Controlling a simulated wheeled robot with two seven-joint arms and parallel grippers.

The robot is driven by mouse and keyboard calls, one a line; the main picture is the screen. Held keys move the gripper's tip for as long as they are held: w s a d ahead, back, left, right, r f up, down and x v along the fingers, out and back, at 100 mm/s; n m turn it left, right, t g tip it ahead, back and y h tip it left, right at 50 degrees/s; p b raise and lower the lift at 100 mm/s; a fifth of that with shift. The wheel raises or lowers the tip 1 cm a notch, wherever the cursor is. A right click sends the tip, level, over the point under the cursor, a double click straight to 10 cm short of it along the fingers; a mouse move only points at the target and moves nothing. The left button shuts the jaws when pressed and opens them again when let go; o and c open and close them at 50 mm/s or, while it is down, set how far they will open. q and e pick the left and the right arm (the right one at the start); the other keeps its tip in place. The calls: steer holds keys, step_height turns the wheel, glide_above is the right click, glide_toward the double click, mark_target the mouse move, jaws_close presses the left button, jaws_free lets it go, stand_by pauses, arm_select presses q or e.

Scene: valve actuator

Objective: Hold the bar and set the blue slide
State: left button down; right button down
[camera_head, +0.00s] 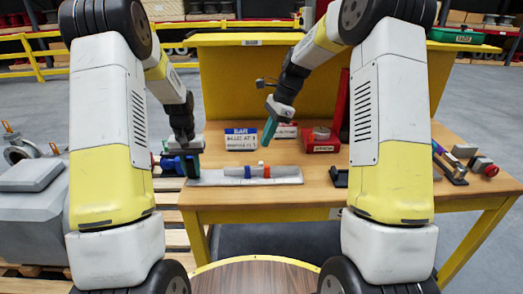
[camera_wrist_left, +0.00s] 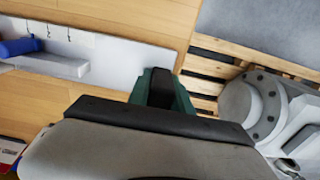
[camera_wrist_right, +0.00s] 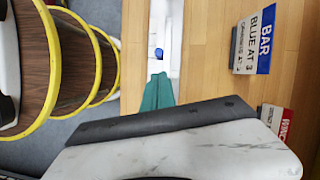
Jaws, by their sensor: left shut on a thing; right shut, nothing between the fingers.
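A pale grey bar (camera_head: 285,180) lies along the front edge of the table, with a cylinder in orange and blue on top. The blue slide (camera_head: 247,172) is near its middle; blue also shows at the left edge of the left wrist view (camera_wrist_left: 18,47) and on the bar in the right wrist view (camera_wrist_right: 159,54). My left gripper (camera_head: 192,168) is shut on the bar's left end; in the left wrist view its green fingers (camera_wrist_left: 160,88) cover that end. My right gripper (camera_head: 269,131) is shut and empty, above and behind the bar, apart from the slide.
A blue and white sign (camera_head: 241,139) reading BAR, BLUE AT 3 stands behind the bar. Red boxes (camera_head: 321,141) stand right of it. A black holder (camera_head: 340,177) lies right of the bar. Several small parts (camera_head: 482,166) lie at the table's right end.

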steer(key=n+h, duration=0.4)
steer(key=n, duration=0.1)
glide_above(248, 172)
steer(key=s, duration=0.3)
step_height(248, 172, down, 3)
steer(key=s+a+f+n+t+h, duration=0.2)
steer(key=s+a+f+n+h, duration=0.15)
steer(key=s+a+n, duration=0.2)
steer(key=w+a+r+n+t+h, duration=0.1)
steer(key=w+a+r+n+t, duration=0.1)
steer(key=a+r+n+t, duration=0.35)
steer(key=shift+n, duration=0.3)
steer(key=x, duration=1.1)
steer(key=shift+s+d+f, duration=0.1)
steer(key=shift+s+d, duration=0.1)
steer(key=shift+s, duration=0.2)
steer(key=shift+w+d, duration=0.25)
steer(key=shift+d, duration=0.95)
steer(key=shift+w+d, duration=0.15)
steer(key=shift+d, duration=0.4)
